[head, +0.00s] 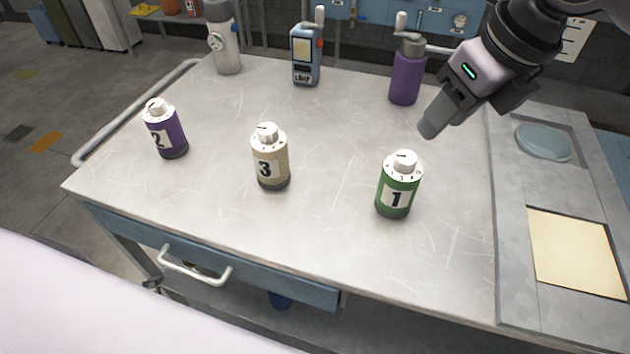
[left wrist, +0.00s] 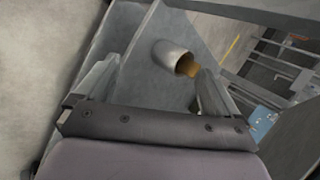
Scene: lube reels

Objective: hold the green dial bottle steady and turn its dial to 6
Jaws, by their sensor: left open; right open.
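The green dial bottle (head: 397,186) stands upright on the table's front right part, with a white label reading 1. Its white dial cap (head: 404,163) has small marks around it, too small to read. My right gripper (head: 432,124) is above and behind the bottle to its right, apart from it and holding nothing visible. My left gripper is not in the head view. In the left wrist view my left gripper (left wrist: 155,85) is open, with its fingers spread and nothing held between them. The green bottle does not show in that view.
A tan bottle 3 (head: 270,164) and a purple bottle 2 (head: 166,134) stand left of the green one. A grey bottle (head: 224,42), a blue device (head: 306,56) and a purple pump bottle (head: 406,75) stand at the back. A yellow sheet (head: 574,252) lies right.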

